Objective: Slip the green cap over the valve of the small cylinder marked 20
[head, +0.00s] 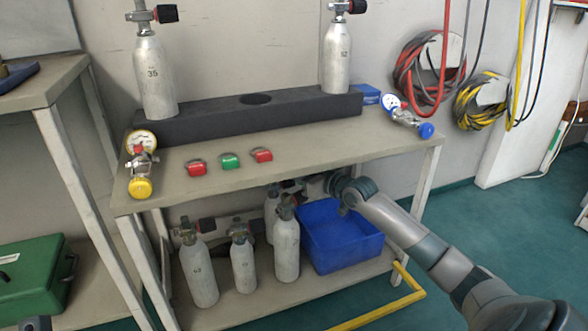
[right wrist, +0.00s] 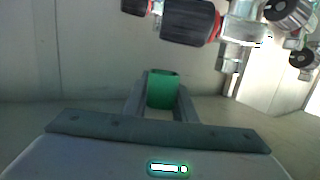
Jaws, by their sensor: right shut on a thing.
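My right gripper (right wrist: 162,92) is shut on a green cap (right wrist: 163,89), which sits between the two fingers in the right wrist view. In the head view my right arm reaches under the tabletop, and its fingers and the cap are hidden or too small to tell. Several small grey cylinders stand upright on the lower shelf, including a left one (head: 200,275), a middle one (head: 243,265) and a right one (head: 286,250). I cannot make out which is marked 20. In the right wrist view, a valve with a black knob (right wrist: 190,21) is above and beyond the cap, apart from it.
A blue bin (head: 345,240) stands right of the cylinders. The tabletop (head: 300,148) above holds red and green clips (head: 229,161), two gauges and a black rack (head: 200,122) with two tall cylinders. A yellow rail (head: 385,310) runs low in front.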

